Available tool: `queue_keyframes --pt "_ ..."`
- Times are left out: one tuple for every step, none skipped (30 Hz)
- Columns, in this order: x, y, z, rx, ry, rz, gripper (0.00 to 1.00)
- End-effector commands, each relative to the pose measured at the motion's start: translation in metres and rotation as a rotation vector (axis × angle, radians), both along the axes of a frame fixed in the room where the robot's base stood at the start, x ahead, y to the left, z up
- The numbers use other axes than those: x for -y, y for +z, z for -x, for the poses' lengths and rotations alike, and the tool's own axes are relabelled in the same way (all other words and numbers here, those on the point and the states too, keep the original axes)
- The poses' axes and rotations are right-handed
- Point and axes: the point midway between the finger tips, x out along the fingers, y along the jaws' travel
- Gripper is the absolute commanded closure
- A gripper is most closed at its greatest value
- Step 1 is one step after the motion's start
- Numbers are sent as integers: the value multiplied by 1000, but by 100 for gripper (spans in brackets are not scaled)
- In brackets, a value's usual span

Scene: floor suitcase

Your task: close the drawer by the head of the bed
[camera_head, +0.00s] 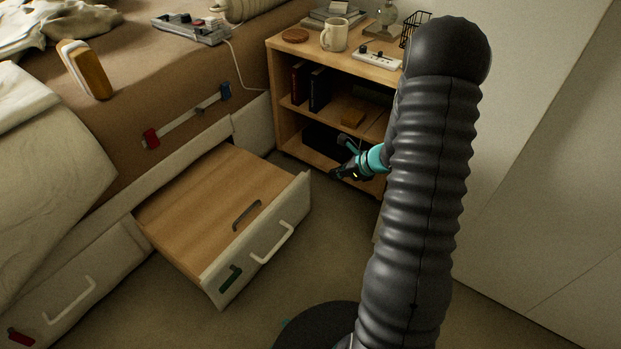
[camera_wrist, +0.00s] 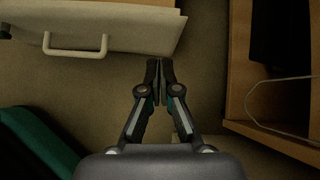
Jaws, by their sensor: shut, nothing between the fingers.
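The drawer (camera_head: 264,243) under the bed stands pulled out over the floor. It has a white front with a pale bar handle (camera_head: 273,244), a green tag and a wooden inside with a dark pull. In the wrist view the drawer front (camera_wrist: 130,28) and its handle (camera_wrist: 75,46) show at the upper left. My gripper (camera_head: 340,160) is in front of the shelf unit, right of the drawer.
An open shelf unit (camera_head: 280,105) stands right of the drawer, with a mug (camera_head: 335,35) and a power strip (camera_head: 376,58) on top. A second, shut drawer (camera_head: 70,290) is at the lower left. Carpet (camera_head: 240,320) lies clear before the open drawer.

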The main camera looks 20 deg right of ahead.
Motion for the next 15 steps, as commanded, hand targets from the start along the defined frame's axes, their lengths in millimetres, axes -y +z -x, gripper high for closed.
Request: queue_keyframes --pt "6 -12 0 -16 -38 -20 100" --pt "10 -17 0 -23 -59 -29 100" --pt "13 -21 -1 -30 -81 -39 100" --pt "15 -24 -1 -34 -92 -45 100" --pt "16 -27 -1 -38 -102 -50 100" --pt "17 -29 -2 -40 -110 -53 100" --pt "17 -31 -3 -41 -113 -54 100" --pt "16 -33 -4 -41 -115 -55 100" --pt "15 -36 -6 -42 -115 -56 100" --pt "13 -38 -8 -42 -115 -56 100" --pt "11 -41 -10 -42 -114 -56 100" --pt "8 -45 -13 -42 -112 -56 100" --pt "6 -49 -15 -42 -111 -56 100" --pt "4 -52 -18 -42 -112 -56 100" --pt "1 -58 -23 -42 -111 -56 100"
